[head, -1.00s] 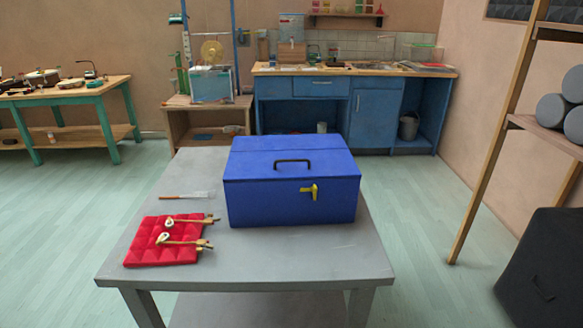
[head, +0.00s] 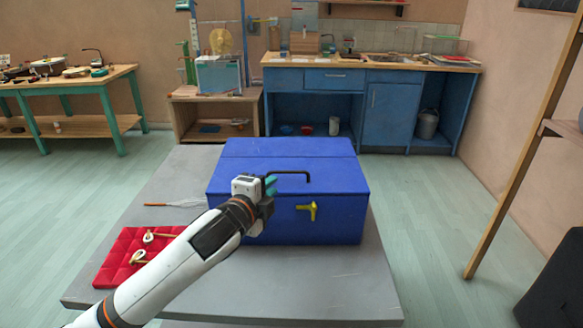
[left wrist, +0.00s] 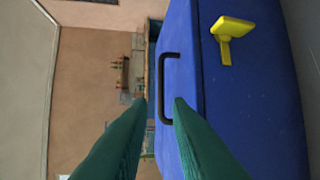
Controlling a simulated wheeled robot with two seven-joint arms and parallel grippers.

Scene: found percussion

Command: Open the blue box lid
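The blue box (head: 335,222) stands on the grey table with its lid (head: 290,155) shut. A black handle (head: 292,174) stands on the lid, and a yellow latch (head: 308,210) is on the front face. My left gripper (head: 271,186) is at the box's front upper edge, just left of the handle. In the left wrist view its green fingers (left wrist: 160,101) are apart, with the lower end of the handle (left wrist: 163,90) seen between and beyond the tips. I cannot tell whether they touch it. The yellow latch (left wrist: 231,35) shows there too. My right gripper is out of view.
On the grey table (head: 365,285), a red quilted pad (head: 115,262) with spoon-like tools lies left of my left arm. A whisk (head: 180,204) lies behind it. The tabletop right of the box is clear. A wooden rack (head: 530,150) stands at the right.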

